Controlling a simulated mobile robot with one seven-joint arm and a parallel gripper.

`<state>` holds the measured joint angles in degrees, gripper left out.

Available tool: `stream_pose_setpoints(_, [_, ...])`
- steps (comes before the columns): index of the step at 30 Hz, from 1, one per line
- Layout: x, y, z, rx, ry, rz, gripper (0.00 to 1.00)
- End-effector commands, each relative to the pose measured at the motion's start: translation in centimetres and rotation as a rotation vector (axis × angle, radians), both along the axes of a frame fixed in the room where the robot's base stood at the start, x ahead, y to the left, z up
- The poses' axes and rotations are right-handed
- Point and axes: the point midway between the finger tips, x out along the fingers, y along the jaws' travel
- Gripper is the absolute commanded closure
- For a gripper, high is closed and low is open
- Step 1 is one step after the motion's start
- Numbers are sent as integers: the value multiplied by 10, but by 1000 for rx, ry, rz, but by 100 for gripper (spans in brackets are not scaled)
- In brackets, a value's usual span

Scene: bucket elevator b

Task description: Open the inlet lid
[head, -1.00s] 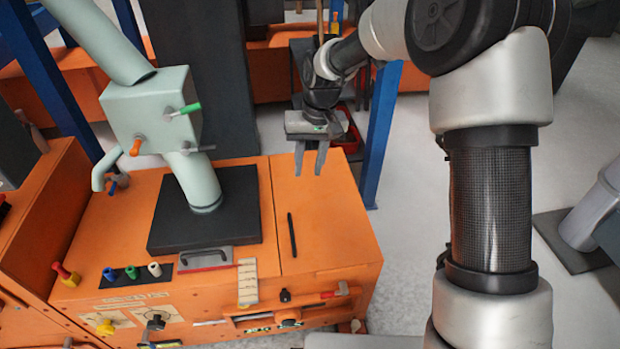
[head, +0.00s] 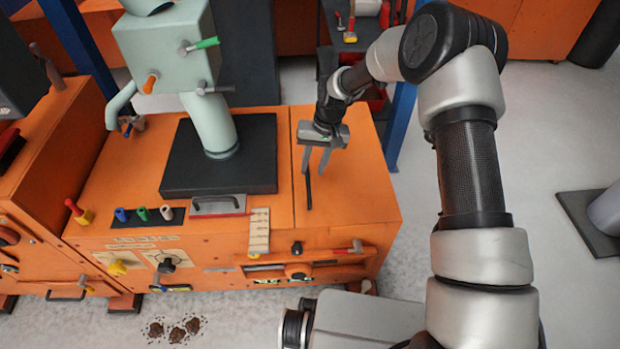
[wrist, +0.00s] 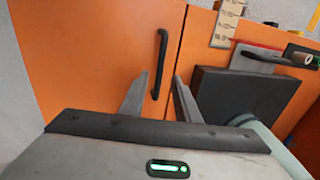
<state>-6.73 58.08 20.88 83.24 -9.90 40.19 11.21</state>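The lid (head: 352,185) looks to be the flat orange panel on the right of the machine top, lying shut, with a seam along its left edge. A thin black bar handle (head: 308,192) stands on it near that seam. The handle shows in the wrist view (wrist: 160,60), running away from between the fingers. My gripper (head: 314,170) hangs over the lid with its fingers pointing down at the handle's far end. The fingers (wrist: 159,92) are open on either side of the handle's near end in the picture. I cannot tell how high they are above it.
The pale green pipe and box (head: 165,48) rise from a black base (head: 180,185) left of the lid. A grey plate with a dark handle (head: 219,205) and a cream hinged strip (head: 259,232) lie near the front edge. Brown clumps (head: 178,332) lie on the floor.

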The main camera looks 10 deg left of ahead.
Motion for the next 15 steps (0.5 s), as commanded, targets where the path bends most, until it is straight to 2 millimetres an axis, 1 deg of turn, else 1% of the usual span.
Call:
stream_pose_setpoints(1, [-1,2,-13,0,1,0,71])
stream_pose_setpoints(6, [-2,7,-37,-1,0,2,71])
stream_pose_setpoints(10, [-2,9,-45,0,-1,1,71])
stream_pose_setpoints(15, [-2,10,-48,0,-1,1,71])
